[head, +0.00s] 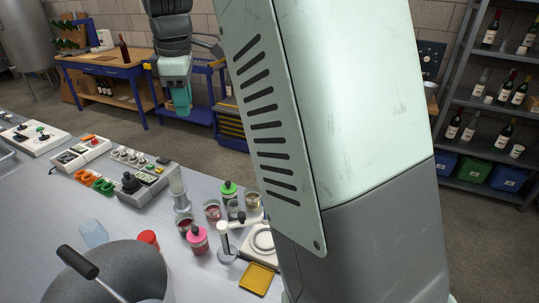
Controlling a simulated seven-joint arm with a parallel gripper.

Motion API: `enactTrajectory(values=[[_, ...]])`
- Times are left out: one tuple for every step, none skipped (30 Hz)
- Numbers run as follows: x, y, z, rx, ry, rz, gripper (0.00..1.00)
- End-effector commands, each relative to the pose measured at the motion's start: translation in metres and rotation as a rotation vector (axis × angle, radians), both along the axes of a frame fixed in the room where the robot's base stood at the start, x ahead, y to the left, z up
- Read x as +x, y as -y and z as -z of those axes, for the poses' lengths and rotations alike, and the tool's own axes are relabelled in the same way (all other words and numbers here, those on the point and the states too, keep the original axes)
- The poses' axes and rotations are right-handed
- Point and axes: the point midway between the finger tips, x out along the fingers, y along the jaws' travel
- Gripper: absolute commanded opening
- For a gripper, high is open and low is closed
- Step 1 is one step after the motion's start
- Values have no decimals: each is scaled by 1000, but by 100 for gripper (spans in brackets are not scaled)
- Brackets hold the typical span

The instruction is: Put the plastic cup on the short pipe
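A pale blue translucent cup (93,233), which looks like the plastic cup, is on the grey table at lower left. It looks tilted, and its lower part is hidden behind a grey rounded object. I cannot identify the short pipe for sure; a white upright post on a wide base (226,240) stands right of the cup. What looks like my gripper (180,98) hangs at upper centre-left, pointing down, seen in front of the blue workbench. It is well away from the cup.
The grey rounded object (135,265) with a black handle fills the near edge. A pink-labelled bottle (197,240), a green-capped bottle (228,192), several small cups and a yellow tray (257,279) crowd the centre. Control boxes (145,184) stand behind.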

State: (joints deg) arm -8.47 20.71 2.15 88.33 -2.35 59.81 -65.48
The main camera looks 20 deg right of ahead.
Motion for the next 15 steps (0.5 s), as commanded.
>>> enactTrajectory(values=[[-24, 10, -22, 19, 28, 89, 35], [-38, 15, -31, 33, 42, 146, 35], [-58, 22, -42, 52, 58, 224, 35], [-72, 27, -49, 66, 71, 282, 35], [-87, 32, -55, 83, 83, 340, 35], [-107, 38, -62, 105, 101, 417, 35], [-123, 43, -66, 123, 112, 475, 35], [-138, 47, -69, 142, 124, 532, 35], [-159, 52, -72, 168, 140, 608, 35], [-174, 56, -73, 188, 152, 663, 35], [-189, 59, -74, 210, 164, 718, 35], [-209, 63, -72, 238, 176, 791, 35], [-223, 66, -70, 260, 185, 845, 35], [-236, 69, -68, 281, 195, 897, 35], [-252, 73, -64, 309, 206, 960, 35]])
